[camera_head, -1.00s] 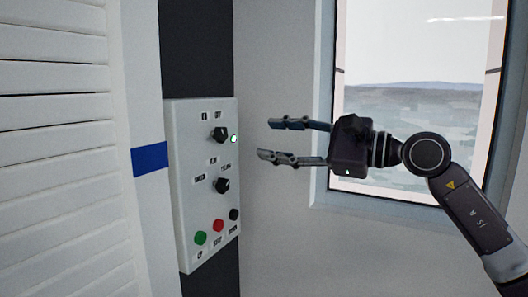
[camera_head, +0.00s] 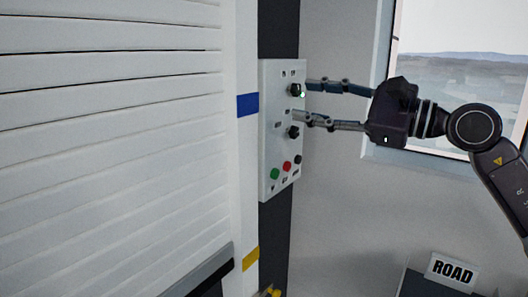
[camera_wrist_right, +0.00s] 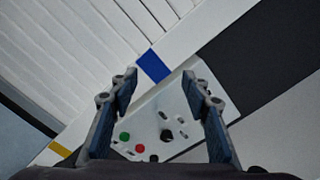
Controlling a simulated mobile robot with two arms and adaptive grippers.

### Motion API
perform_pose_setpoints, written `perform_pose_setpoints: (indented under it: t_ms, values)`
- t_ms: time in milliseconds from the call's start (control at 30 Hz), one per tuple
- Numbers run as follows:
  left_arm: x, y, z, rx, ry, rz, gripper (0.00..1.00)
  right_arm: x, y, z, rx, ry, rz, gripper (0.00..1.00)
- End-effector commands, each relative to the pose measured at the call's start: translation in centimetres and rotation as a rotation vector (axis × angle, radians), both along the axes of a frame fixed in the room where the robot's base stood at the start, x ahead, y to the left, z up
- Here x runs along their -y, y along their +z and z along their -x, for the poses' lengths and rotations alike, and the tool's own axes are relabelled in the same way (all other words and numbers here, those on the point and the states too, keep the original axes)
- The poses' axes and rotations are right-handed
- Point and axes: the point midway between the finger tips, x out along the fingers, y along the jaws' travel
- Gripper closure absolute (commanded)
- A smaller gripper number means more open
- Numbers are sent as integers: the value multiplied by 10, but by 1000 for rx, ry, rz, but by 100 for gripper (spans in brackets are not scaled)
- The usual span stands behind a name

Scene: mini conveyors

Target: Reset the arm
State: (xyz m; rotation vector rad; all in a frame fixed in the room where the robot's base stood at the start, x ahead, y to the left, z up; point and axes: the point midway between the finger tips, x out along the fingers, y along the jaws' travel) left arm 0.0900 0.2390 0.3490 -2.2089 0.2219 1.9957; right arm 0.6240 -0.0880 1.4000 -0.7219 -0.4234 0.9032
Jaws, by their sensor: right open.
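My right gripper (camera_head: 302,100) is open and empty. In the head view its fingertips appear at the right edge of the grey control panel (camera_head: 270,125); I cannot tell whether they touch it. The panel carries an upper black knob (camera_head: 295,90), a lower black knob (camera_head: 293,132), and green (camera_head: 275,174), red (camera_head: 287,166) and black (camera_head: 298,159) buttons. A small green light (camera_head: 303,94) shows beside the upper knob. In the right wrist view the panel (camera_wrist_right: 195,92) lies between and beyond the spread fingers (camera_wrist_right: 160,75). My left gripper is not in view.
A white slatted shutter (camera_head: 120,130) fills the left, beside a post with blue (camera_head: 247,104) and yellow (camera_head: 250,258) bands. A window (camera_head: 460,70) is behind my right arm. Bare wall lies below the gripper.

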Motion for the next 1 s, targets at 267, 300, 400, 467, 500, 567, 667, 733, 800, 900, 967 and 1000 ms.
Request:
perform_pose_setpoints:
  t_ms: [267, 300, 400, 467, 500, 567, 667, 733, 800, 900, 967, 1000]
  values:
    - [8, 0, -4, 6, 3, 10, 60, -25, -8, 12, -99, 93, -225, 57]
    - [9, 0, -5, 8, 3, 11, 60, -28, -9, 15, -119, 109, -266, 57]
    - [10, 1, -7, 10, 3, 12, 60, -34, -11, 20, -177, 147, -388, 57]
    - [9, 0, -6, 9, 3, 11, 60, -36, -13, 23, -222, 173, -473, 57]
    - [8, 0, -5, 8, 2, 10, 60, -37, -14, 25, -256, 189, -539, 57]
    - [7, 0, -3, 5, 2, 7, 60, -35, -18, 27, -319, 215, -655, 57]
    - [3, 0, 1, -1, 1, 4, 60, -25, -28, 27, -456, 253, -901, 57]
    - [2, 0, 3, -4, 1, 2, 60, -11, -41, 23, -567, 268, -1099, 57]
    - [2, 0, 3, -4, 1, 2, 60, 8, -59, 17, -678, 268, -1298, 57]
    - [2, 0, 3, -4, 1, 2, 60, 39, -98, 7, -832, 241, -1585, 57]
    - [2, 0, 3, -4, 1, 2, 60, 58, -128, 3, -921, 209, -1759, 57]
    - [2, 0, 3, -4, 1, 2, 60, 70, -151, 0, -979, 181, -1875, 57]
